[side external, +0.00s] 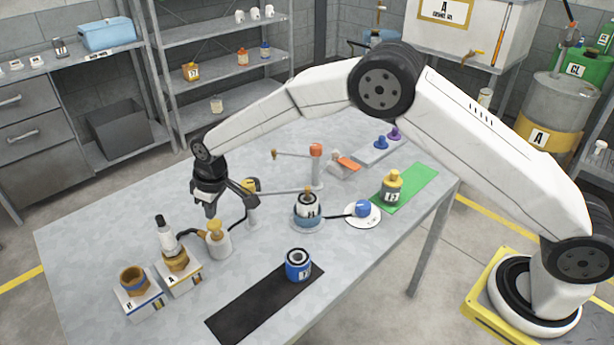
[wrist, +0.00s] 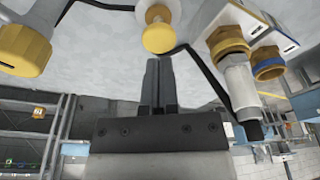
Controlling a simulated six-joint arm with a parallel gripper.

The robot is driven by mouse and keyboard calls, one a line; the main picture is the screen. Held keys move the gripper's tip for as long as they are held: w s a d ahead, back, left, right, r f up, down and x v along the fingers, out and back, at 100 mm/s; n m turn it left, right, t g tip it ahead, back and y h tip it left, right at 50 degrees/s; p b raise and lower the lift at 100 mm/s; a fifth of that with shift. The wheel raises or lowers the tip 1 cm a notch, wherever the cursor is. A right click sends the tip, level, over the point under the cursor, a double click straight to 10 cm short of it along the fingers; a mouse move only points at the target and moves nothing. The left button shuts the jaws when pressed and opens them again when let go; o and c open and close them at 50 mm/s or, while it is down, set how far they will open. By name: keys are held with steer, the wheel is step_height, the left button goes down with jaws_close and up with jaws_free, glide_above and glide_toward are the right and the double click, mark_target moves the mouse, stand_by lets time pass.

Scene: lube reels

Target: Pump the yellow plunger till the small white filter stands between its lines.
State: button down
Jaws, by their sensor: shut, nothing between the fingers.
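The yellow plunger (side external: 214,227) tops a small white pump bottle (side external: 218,245) on the table. It also shows in the wrist view (wrist: 159,38), just beyond my fingertips. My gripper (side external: 210,211) is shut and empty, pointing down close above the plunger; I cannot tell whether they touch. The small white filter (side external: 166,236), with a black top, stands upright on a brass fitting on the block marked A (side external: 181,279). The wrist view shows the filter (wrist: 238,86) to the right of my fingers. Its lines and any level are too small to read.
A block with an empty brass collar (side external: 132,278) stands left of block A. A black hose runs by the pump. A blue-and-white filter (side external: 298,264) stands on a black mat (side external: 250,312). A yellow-topped bottle (side external: 392,188) stands on a green mat.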

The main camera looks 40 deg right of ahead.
steer(key=shift+f, duration=0.2)
steer(key=shift+f, duration=0.7)
